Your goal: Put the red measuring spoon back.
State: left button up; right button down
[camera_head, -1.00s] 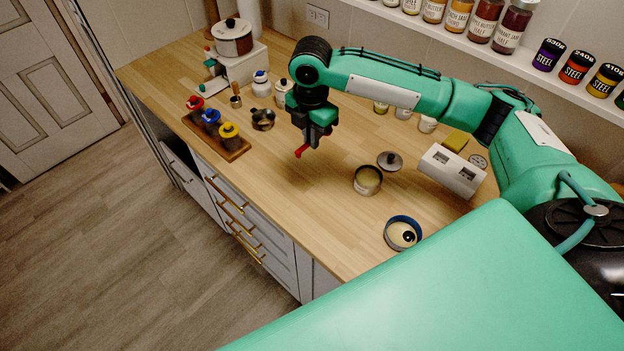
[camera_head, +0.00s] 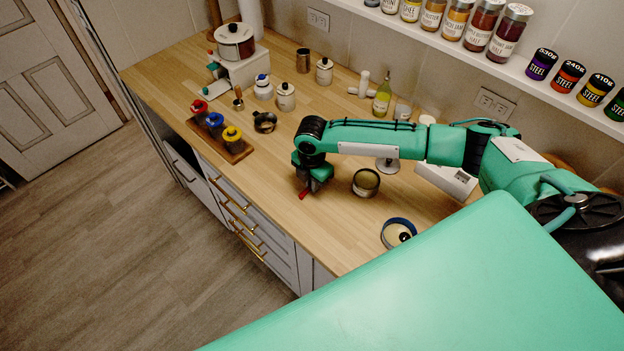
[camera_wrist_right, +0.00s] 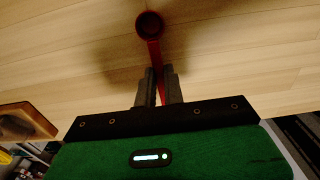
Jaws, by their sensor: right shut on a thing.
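The red measuring spoon (camera_wrist_right: 150,27) is held in my right gripper (camera_wrist_right: 159,77), which is shut on its handle. In the right wrist view its round bowl points away from the fingers, over bare wood. In the head view the right gripper (camera_head: 313,187) is low over the counter near its front edge, and a bit of the red spoon (camera_head: 304,194) shows below it. I cannot tell whether the spoon touches the counter. My left gripper is not in view.
A wooden board (camera_head: 236,152) with red, blue and yellow-topped items stands left of the gripper. An open tin (camera_head: 366,183) is close on the right, and a blue-rimmed round container (camera_head: 398,232) is nearer me. Counter between board and gripper is clear.

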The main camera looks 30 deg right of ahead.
jog(key=c, duration=1.5)
grip_release()
notch_tip(320, 180, up, 12)
jog(key=b, duration=0.4)
jog(key=shift+r, duration=0.1)
